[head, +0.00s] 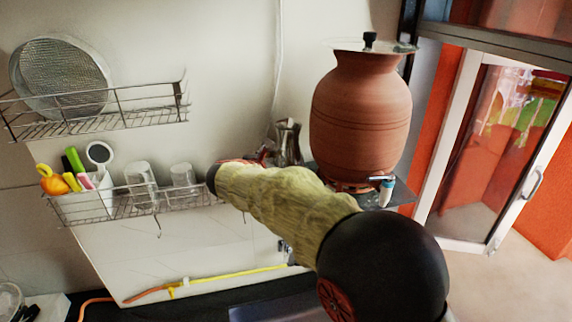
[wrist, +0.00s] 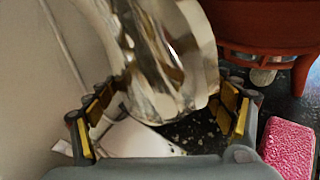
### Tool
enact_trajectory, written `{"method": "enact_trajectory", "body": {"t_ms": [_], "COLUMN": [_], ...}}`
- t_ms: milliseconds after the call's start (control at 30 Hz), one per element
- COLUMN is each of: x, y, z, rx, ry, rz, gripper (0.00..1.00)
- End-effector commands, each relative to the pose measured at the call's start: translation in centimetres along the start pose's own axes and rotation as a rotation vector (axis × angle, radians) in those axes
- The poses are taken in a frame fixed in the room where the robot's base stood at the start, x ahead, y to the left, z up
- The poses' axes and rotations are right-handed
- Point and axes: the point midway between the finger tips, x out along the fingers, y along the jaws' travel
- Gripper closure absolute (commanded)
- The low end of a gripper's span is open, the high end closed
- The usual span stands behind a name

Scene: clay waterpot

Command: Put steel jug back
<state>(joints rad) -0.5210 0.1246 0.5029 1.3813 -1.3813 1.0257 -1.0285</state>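The steel jug (head: 288,140) is shiny metal and stands left of the clay waterpot (head: 361,115), partly hidden behind my arm in the head view. In the wrist view the jug (wrist: 165,60) is large and close, tilted in the picture, its lower end between my fingers. My gripper (wrist: 172,100) has its yellow-padded fingers wide apart, one on each side of the jug. The fingertips are very near its sides; I cannot tell whether they touch. In the head view my gripper is mostly hidden behind my forearm.
A dark shelf (head: 401,193) bears the waterpot, which has a tap. A pink block (wrist: 288,148) lies at the wrist view's lower right. A wire rack (head: 118,208) with glasses and utensils is on the left wall. A glazed door (head: 500,150) is at right.

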Motion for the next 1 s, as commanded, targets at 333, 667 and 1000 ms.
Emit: {"method": "enact_trajectory", "body": {"t_ms": [333, 667, 1000], "x": [0.0, -0.1, -5.4], "y": [0.0, 0.0, 0.2], "z": [0.0, 0.2, 0.2], "rx": [0.0, 0.0, 0.001], "ry": [0.0, 0.0, 0.0], "rz": [-0.001, -0.001, 0.004], "gripper": [0.01, 0.01, 0.01]}}
